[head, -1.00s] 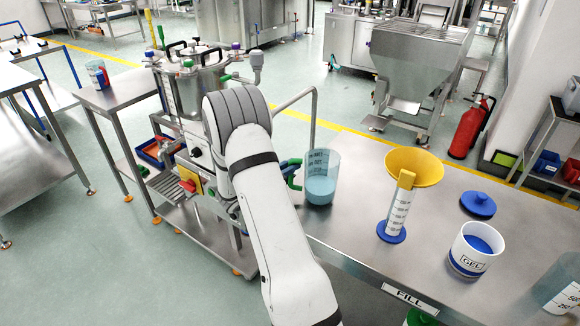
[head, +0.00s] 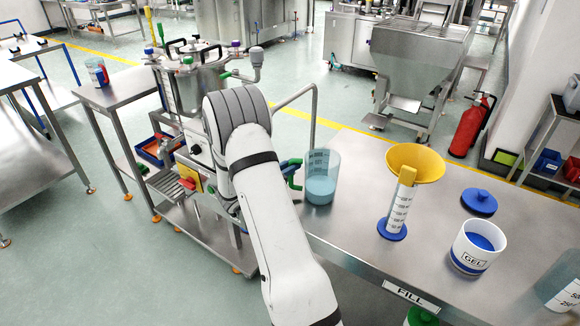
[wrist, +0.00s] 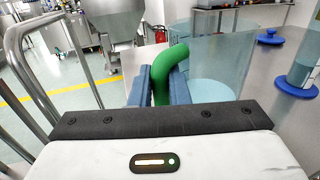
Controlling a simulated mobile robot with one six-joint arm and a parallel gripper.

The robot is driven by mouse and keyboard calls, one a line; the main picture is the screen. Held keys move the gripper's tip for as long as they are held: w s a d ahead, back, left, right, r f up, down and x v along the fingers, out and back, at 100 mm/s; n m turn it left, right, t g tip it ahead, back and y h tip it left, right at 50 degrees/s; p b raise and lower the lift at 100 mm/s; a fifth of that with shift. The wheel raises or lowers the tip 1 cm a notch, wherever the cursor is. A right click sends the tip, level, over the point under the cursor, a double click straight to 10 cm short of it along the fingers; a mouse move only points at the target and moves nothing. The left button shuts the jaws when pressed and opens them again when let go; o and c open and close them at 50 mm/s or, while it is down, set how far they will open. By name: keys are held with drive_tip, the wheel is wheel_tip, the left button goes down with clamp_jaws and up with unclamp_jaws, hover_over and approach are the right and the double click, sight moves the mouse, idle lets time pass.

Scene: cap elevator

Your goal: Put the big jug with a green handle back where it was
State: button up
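The big clear jug (head: 321,178) with pale blue liquid is upright at the left end of the steel table (head: 350,235), in the head view. I cannot tell whether its base touches the tabletop. Its green handle (head: 293,173) faces left, towards my arm. In the wrist view the handle (wrist: 166,72) is between the blue fingers of my gripper (wrist: 160,86), which close on it from both sides. The jug's clear wall (wrist: 216,62) is just right of the fingers. My arm hides part of the gripper in the head view.
A measuring cylinder (head: 396,214) with a yellow funnel (head: 415,162) stands right of the jug. Farther right are a blue lid (head: 479,202), a white GEL tub (head: 475,258) and another clear jug (head: 560,285). A metal rail (head: 314,115) and steel vessel (head: 190,85) stand to the left.

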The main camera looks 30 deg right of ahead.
drive_tip(key=o, duration=0.5)
drive_tip(key=shift+o, duration=0.2)
drive_tip(key=shift+a, duration=0.15)
drive_tip(key=a, duration=0.7)
drive_tip(key=shift+s+a+b, duration=0.3)
drive_tip(key=shift+s, duration=0.15)
